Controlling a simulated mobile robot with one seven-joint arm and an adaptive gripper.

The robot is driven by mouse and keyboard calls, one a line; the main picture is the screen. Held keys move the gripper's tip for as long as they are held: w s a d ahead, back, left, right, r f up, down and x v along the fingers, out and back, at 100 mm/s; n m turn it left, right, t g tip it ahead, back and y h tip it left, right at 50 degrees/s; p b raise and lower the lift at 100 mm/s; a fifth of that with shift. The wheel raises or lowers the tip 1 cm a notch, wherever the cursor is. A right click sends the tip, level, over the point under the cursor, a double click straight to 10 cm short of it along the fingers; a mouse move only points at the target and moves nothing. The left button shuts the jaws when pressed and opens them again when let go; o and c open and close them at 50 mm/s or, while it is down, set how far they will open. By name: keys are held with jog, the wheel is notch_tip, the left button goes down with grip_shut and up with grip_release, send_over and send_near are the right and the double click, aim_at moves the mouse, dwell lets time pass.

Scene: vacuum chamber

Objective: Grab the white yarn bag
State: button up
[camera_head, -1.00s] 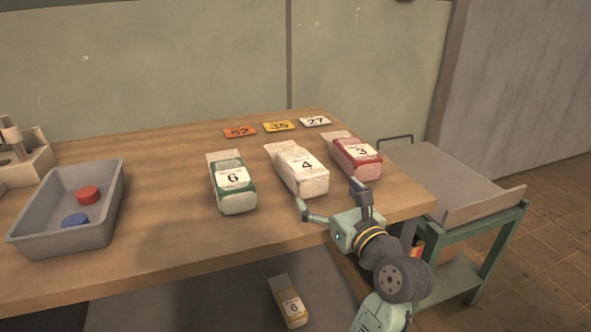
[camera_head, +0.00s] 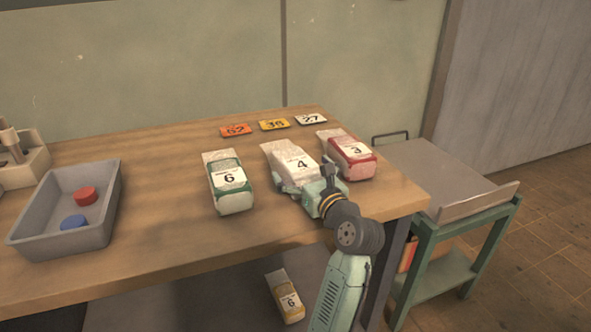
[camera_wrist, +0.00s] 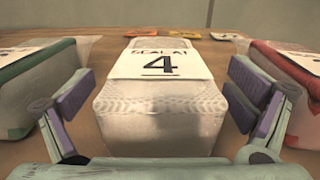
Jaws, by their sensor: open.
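The white yarn bag (camera_head: 290,160), labelled 4, lies on the wooden table between a green bag and a red bag. It also fills the middle of the wrist view (camera_wrist: 160,118). My gripper (camera_head: 308,182) is at the bag's near end. In the wrist view, its two fingers (camera_wrist: 163,105) stand wide apart, one on each side of the bag's near end, with a gap to the bag on the left. In the head view my gripper hides part of the bag's near end.
The green bag (camera_head: 229,183), labelled 6, lies left, and the red bag (camera_head: 350,158), labelled 3, lies close right. Number cards (camera_head: 274,125) lie behind. A grey tray (camera_head: 108,215) with a red and a blue disc is far left. A cart (camera_head: 440,175) stands right.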

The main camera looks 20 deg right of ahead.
jog(key=shift+c, duration=0.4)
jog(key=c, duration=1.3)
jog(key=shift+c, duration=0.3)
jog(key=shift+r, duration=0.2)
jog(key=shift+c, duration=0.2)
